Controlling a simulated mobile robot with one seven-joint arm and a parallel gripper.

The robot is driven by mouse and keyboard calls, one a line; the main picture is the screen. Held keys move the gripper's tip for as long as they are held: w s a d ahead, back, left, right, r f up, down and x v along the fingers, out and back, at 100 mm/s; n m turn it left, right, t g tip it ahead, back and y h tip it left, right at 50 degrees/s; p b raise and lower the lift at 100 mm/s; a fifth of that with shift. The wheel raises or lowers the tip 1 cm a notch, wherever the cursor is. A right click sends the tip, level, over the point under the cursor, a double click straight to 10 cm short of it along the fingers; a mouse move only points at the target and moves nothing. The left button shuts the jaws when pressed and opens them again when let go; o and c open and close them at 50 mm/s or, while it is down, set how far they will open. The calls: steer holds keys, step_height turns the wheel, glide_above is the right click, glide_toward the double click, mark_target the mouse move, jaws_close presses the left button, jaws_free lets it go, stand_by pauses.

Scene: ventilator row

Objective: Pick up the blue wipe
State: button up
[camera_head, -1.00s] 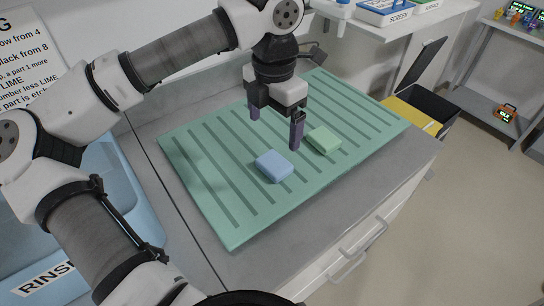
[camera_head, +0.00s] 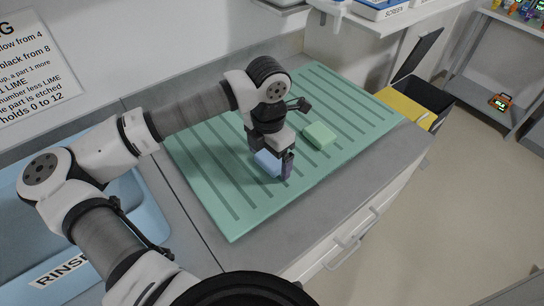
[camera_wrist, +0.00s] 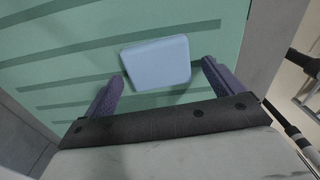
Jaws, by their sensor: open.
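The blue wipe (camera_head: 267,162) is a small pale-blue block lying on the green grooved mat (camera_head: 232,226). In the head view it is partly hidden by my gripper (camera_head: 270,166). In the wrist view the whole wipe (camera_wrist: 157,63) shows, lying ahead of and between the two purple fingers of my gripper (camera_wrist: 160,88). The fingers are apart, one to each side of the wipe, with a gap on both sides. My gripper is open and holds nothing.
A green wipe (camera_head: 319,135) lies on the mat to the right of my gripper. A blue basin marked RINSE (camera_head: 90,250) is at the left. The mat's front part is clear.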

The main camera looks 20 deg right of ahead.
mark_target(269, 160)
steer(key=c, duration=1)
steer(key=shift+c, duration=0.2)
step_height(269, 160, up, 20)
steer(key=b, duration=0.4)
